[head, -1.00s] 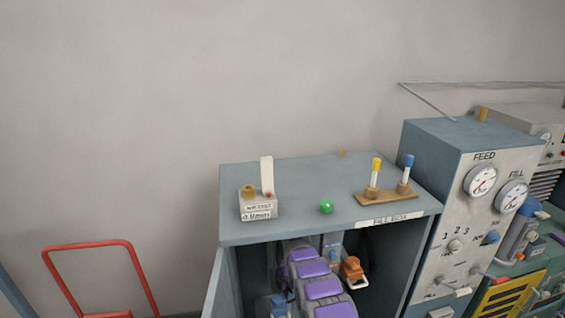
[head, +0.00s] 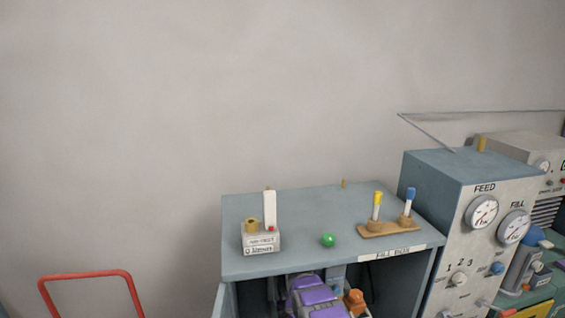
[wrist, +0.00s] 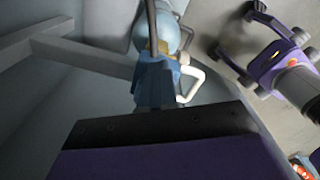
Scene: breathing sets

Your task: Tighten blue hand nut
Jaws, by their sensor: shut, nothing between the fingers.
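In the wrist view, a blue fitting (wrist: 155,82) with a lighter blue rounded top and a white looped bracket (wrist: 190,78) stands just beyond my gripper (wrist: 160,125). It looks like the blue hand nut, but its outline is partly covered. My gripper is the broad dark edge with purple below it; it is shut and empty. I cannot tell if it touches the blue fitting. In the head view, the fill box (head: 300,262) is open at the front. An orange fitting (head: 355,300) shows inside it. The blue fitting at its lower left is out of the frame.
On the box top are a small labelled block (head: 261,243), a green knob (head: 328,240) and a wooden stand (head: 390,229) with two tubes. A gauge panel (head: 480,240) stands right, a red rail (head: 90,275) left. Grey bars (wrist: 75,55) cross the wrist view.

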